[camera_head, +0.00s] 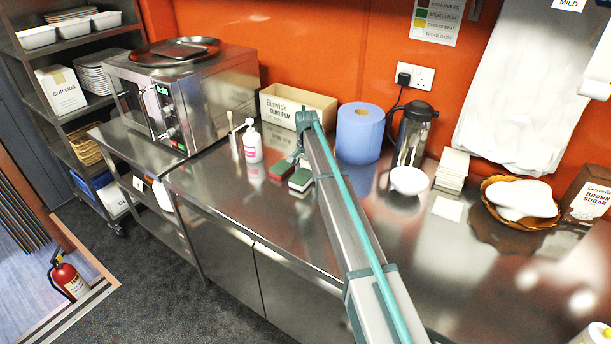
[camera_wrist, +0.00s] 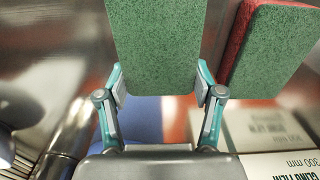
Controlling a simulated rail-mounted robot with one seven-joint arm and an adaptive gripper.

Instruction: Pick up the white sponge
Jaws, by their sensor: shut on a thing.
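The white sponge (camera_head: 300,182) has a green scouring top and a pale side, and is at the middle of the steel counter in the head view. In the wrist view its green face (camera_wrist: 158,40) fills the middle, with a finger pressed on each side. My gripper (camera_wrist: 160,88) is shut on it; in the head view my gripper (camera_head: 303,161) is partly hidden by my arm. I cannot tell whether the sponge touches the counter. A red sponge with a green top (camera_head: 281,170) lies close beside it, to the left; it also shows at right in the wrist view (camera_wrist: 270,50).
A white bottle (camera_head: 252,144) stands left of the sponges. Behind are a cling film box (camera_head: 297,106) and a blue paper roll (camera_head: 360,133). A flask (camera_head: 413,137), white bowl (camera_head: 408,180) and basket (camera_head: 498,217) stand right. The counter front is clear left of my arm.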

